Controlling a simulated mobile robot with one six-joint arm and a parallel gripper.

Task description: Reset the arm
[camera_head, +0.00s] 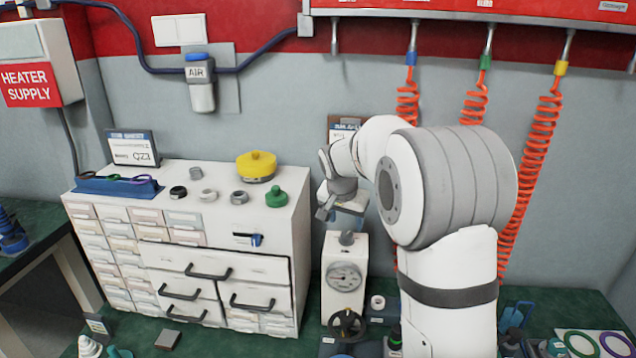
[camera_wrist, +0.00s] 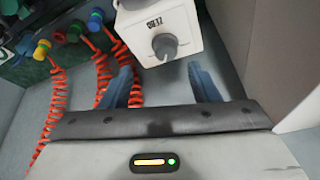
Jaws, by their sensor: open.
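My gripper (camera_wrist: 163,88) is open and empty in the wrist view, its two blue-grey fingers spread apart. The white box with a grey knob (camera_wrist: 164,45) shows beyond the fingertips, apart from them as far as I can tell. In the head view my white and grey arm is bent, and my gripper (camera_head: 327,208) hangs above the white gauge unit (camera_head: 345,277), near the right edge of the drawer cabinet (camera_head: 190,255). The fingers are small and partly hidden by the wrist there.
Fittings, a yellow cap (camera_head: 256,165) and a green cap (camera_head: 275,197) stand on the cabinet top. Orange coiled hoses (camera_head: 530,155) hang behind and right of my arm. A black handwheel (camera_head: 346,324) sits below the gauge.

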